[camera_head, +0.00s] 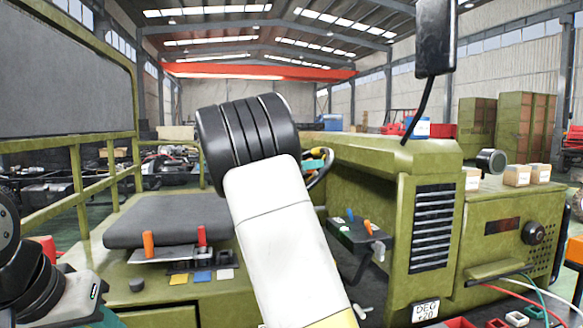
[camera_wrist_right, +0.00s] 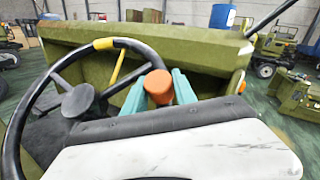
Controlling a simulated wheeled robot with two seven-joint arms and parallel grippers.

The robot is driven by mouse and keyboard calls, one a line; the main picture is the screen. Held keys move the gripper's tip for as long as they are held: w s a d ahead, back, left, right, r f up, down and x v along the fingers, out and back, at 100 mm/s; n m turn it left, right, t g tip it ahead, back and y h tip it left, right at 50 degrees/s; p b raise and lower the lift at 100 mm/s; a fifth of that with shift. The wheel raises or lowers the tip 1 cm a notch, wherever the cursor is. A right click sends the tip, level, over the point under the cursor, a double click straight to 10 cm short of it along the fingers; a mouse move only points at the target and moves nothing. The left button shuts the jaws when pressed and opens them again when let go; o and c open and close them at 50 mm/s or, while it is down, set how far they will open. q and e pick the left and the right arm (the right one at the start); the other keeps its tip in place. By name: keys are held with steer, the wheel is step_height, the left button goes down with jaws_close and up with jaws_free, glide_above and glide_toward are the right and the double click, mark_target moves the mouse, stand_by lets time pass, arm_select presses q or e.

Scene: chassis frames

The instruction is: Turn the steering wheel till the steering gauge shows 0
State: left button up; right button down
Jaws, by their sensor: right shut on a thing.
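The black steering wheel (camera_wrist_right: 38,103) fills the left of the right wrist view, with a yellow mark (camera_wrist_right: 103,44) on its rim and a yellow spoke. Its orange knob (camera_wrist_right: 158,87) sits between the teal fingers of my right gripper (camera_wrist_right: 158,95), which is shut on it. In the head view my right arm hides most of the wheel; only a dark piece of rim (camera_head: 325,170) shows. The steering gauge (camera_head: 426,310) is a white plate on the green chassis reading "DEG +20". Only a teal tip of my left gripper (camera_head: 106,318) shows at lower left; its jaws are not clear.
A grey seat (camera_head: 165,220) is left of my right arm, with orange and red levers in front. A control box (camera_head: 355,235) with small levers stands right of the arm. A mirror (camera_head: 435,38) hangs above the green cowl. Small boxes (camera_head: 517,175) stand on the right deck.

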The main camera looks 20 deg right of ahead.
steer(key=shift+a, duration=0.1)
steer(key=shift+s+a+f+m+g+h, duration=0.1)
steer(key=shift+a+f+m+g+h, duration=0.25)
steer(key=shift+a+f+m+g, duration=0.35)
steer(key=shift+s+a+f+m+g+h, duration=0.15)
steer(key=shift+a+f+m+g+h, duration=0.25)
steer(key=shift+a+m+g, duration=0.6)
steer(key=shift+s+a+f+m+g+h, duration=0.1)
steer(key=shift+a+f+m+g+h, duration=0.15)
steer(key=shift+a+f+m+g, duration=0.65)
steer(key=shift+d+r, duration=0.25)
steer(key=shift+r, duration=0.05)
steer(key=c, duration=1)
jaws_free()
steer(key=a, duration=0.5)
steer(key=s+a, duration=0.1)
steer(key=a, duration=0.1)
steer(key=shift+a+f, duration=0.2)
steer(key=shift+a, duration=0.2)
